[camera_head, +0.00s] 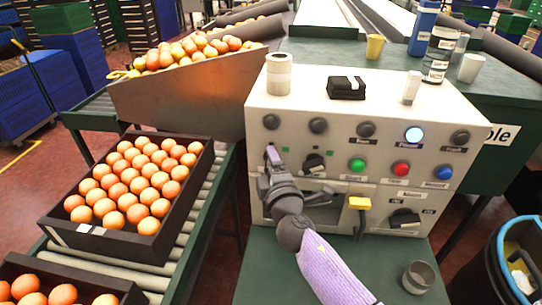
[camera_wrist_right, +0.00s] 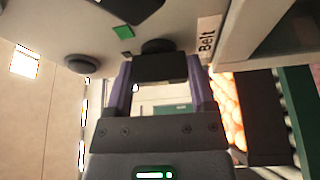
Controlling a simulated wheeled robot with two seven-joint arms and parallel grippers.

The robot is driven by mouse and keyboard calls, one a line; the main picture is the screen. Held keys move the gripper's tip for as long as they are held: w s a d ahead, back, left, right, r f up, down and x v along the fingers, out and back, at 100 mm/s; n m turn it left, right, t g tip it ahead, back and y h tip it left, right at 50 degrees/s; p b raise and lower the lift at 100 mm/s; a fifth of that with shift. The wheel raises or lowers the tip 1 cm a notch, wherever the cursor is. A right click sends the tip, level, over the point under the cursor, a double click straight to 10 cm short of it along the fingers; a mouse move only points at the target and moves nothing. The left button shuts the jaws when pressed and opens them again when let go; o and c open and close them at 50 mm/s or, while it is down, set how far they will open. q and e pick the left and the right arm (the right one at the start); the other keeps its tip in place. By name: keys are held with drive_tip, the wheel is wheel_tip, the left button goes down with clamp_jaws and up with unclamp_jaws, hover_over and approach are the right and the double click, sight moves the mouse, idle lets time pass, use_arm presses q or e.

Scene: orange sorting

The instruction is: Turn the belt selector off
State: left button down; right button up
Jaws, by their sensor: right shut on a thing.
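The control box (camera_head: 258,108) is a cream panel with knobs, buttons and switches. My right gripper (camera_head: 272,158) is at the left side of its front face. In the right wrist view, my right gripper (camera_wrist_right: 160,72) is shut on a black knob, the belt selector (camera_wrist_right: 158,46), with one purple-grey finger on each side. A "Belt" label (camera_wrist_right: 207,42) is beside it. The gripper hides most of the selector in the head view, and its pointing direction is unclear. My left gripper is not in view.
A crate of oranges (camera_head: 188,219) sits on rollers at left. A grey cup (camera_head: 418,278) stands in front.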

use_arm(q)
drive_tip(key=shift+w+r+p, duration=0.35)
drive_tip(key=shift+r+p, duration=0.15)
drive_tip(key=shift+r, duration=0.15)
use_arm(e)
drive_tip(key=shift+n, duration=0.5)
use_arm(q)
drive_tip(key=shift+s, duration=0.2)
use_arm(e)
drive_tip(key=shift+f, duration=0.1)
drive_tip(key=shift+g, duration=0.3)
drive_tip(key=o, duration=1.2)
use_arm(q)
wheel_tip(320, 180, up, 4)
drive_tip(key=p, duration=0.3)
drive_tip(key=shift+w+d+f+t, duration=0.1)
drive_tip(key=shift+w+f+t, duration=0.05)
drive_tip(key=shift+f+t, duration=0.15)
use_arm(e)
drive_tip(key=v, duration=1)
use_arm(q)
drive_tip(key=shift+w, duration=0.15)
use_arm(e)
drive_tip(key=shift+a, duration=0.1)
